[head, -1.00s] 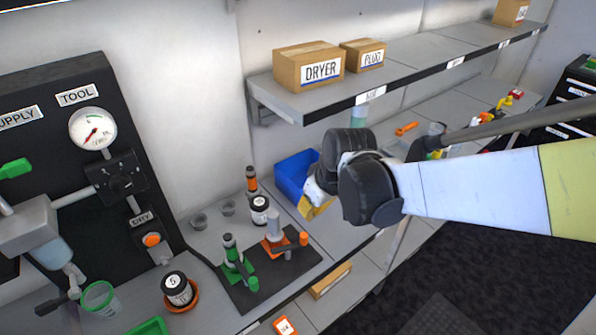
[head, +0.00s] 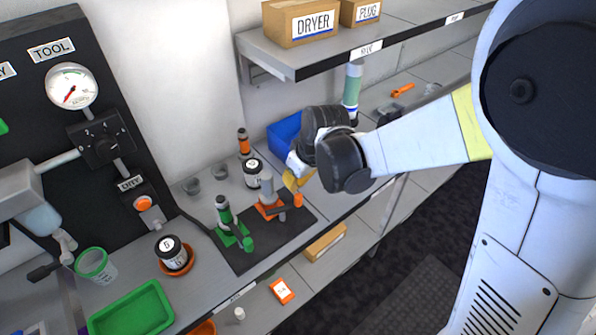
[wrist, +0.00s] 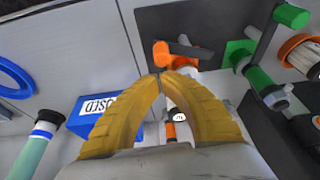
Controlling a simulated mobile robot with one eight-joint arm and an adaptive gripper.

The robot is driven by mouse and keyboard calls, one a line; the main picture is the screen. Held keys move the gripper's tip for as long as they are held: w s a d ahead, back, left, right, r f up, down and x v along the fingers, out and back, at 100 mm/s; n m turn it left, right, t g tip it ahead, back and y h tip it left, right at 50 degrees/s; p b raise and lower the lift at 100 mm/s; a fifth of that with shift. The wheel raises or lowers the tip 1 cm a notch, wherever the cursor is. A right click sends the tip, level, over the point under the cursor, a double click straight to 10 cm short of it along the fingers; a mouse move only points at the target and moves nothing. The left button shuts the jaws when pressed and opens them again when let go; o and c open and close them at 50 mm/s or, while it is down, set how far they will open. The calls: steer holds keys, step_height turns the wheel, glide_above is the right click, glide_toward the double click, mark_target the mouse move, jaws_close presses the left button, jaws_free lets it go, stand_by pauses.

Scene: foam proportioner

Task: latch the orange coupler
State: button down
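The orange coupler (head: 268,208) stands on a dark mat on the bench, with a grey upright body and a grey lever ending in an orange knob (head: 298,200). The same knob (wrist: 161,54) shows in the wrist view just beyond my fingertips. My gripper (wrist: 160,75) has two yellow fingers arched so that their tips meet, with nothing seen between the tips. In the head view my gripper (head: 290,182) is close above and behind the knob; whether it touches cannot be told. The coupler's body is partly hidden by the fingers in the wrist view.
A green coupler (head: 228,232) with its own lever stands left of the orange one on the mat (head: 245,257). A blue bin (head: 284,131) is behind my gripper. A shelf (head: 300,62) overhangs the bench.

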mark_target(301, 197)
steer(key=shift+b+x, duration=0.45)
steer(key=shift+x, duration=1.25)
steer(key=shift+s+d+m, duration=0.25)
steer(key=shift+s+m, duration=0.05)
steer(key=shift+m, duration=0.4)
steer(key=shift+s+d+m+t+h, duration=0.3)
steer(key=shift+m+h, duration=0.2)
steer(key=shift+m, duration=0.4)
steer(key=m, duration=0.1)
steer(key=s+m+h, duration=0.1)
steer(key=m, duration=0.1)
steer(key=s+m+b, duration=0.1)
steer(key=shift+d+m, duration=0.3)
steer(key=s+m+h, duration=0.1)
steer(key=m, duration=0.2)
steer(key=shift+s, duration=0.25)
steer(key=shift+s+m+h, duration=0.2)
steer(key=shift+m+h, duration=0.1)
steer(key=shift+m, duration=0.1)
steer(key=shift+s, duration=0.35)
steer(key=shift+s+a, duration=0.1)
steer(key=shift+s, duration=0.1)
